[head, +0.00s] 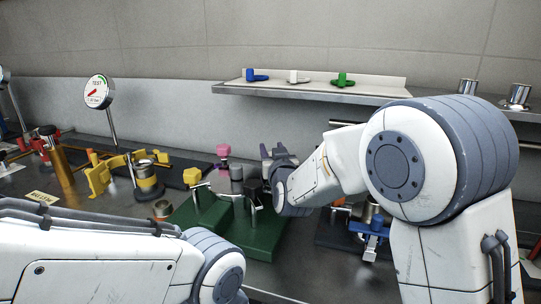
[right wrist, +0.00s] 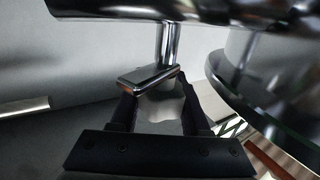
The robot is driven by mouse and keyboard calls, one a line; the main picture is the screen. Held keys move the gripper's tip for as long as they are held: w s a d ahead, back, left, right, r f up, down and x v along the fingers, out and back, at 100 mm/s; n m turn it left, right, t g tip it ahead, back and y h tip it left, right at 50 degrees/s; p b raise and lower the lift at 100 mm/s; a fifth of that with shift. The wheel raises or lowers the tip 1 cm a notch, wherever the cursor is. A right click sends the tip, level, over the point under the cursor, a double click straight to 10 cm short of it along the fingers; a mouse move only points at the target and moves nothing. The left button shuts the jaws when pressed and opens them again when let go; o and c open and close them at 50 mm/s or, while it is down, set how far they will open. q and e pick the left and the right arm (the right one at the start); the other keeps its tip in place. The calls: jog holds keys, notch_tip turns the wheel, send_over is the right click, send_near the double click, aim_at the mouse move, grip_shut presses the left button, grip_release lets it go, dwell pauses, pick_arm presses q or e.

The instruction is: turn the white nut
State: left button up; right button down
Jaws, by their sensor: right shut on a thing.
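My right gripper (head: 277,155) reaches over the back right of a green block (head: 250,235) in the head view. In the right wrist view its two dark fingers (right wrist: 160,112) close on a pale white piece (right wrist: 160,103), which looks like the white nut. A flat metal piece (right wrist: 148,76) and a shiny stem (right wrist: 166,45) lie just beyond the fingers and partly cover the nut. In the head view I cannot make out the nut, as my gripper and arm block that spot. My left arm crosses the lower left, with its gripper out of the picture.
A yellow knob (head: 193,176), a pink knob (head: 223,151) and a black knob (head: 251,186) stand close to my right gripper. A shelf (head: 300,88) with blue, white and green handles hangs above. A gauge (head: 99,91) stands at the left. A large dark round edge fills the wrist view's right.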

jog(key=shift+m+h, duration=0.3)
jog(key=shift+h, duration=0.2)
jog(key=shift+c, duration=1.9)
grip_release()
jog(key=s+d+r, duration=0.6)
jog(key=d+r, duration=0.4)
jog(key=r, duration=0.1)
jog(key=shift+d, duration=0.1)
